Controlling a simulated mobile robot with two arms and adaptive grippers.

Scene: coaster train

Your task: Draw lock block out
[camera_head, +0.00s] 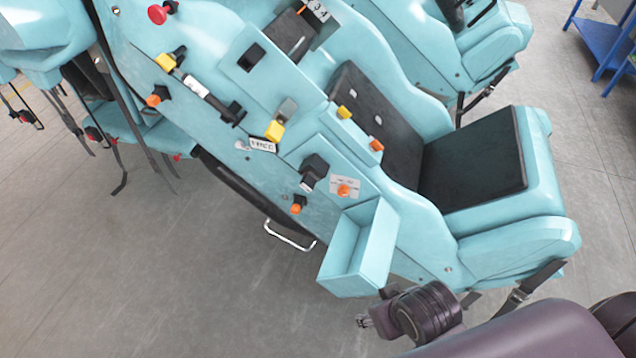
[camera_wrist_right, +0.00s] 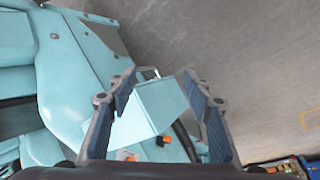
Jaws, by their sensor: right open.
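The teal coaster train has a sloped side panel (camera_head: 225,80) with several blocks, knobs and buttons. I cannot tell for sure which one is the lock block. A black block with a grey end (camera_head: 313,170) sits on the lower panel, and a grey-and-yellow block (camera_head: 276,128) is higher up. A teal open-topped box (camera_head: 380,245) juts from the panel's lower end. My right gripper (camera_head: 363,321) is just below this box in the head view. In the right wrist view my right gripper (camera_wrist_right: 160,88) is open and empty, with the teal box (camera_wrist_right: 150,108) beyond its fingers. My left gripper is not in view.
Orange knobs (camera_head: 298,205) and a black-and-white cylinder handle (camera_head: 205,95) stick out from the panel. A black-padded seat (camera_head: 475,165) is to the right. A metal loop (camera_head: 290,238) hangs below the panel. The grey floor (camera_head: 150,280) at lower left is clear.

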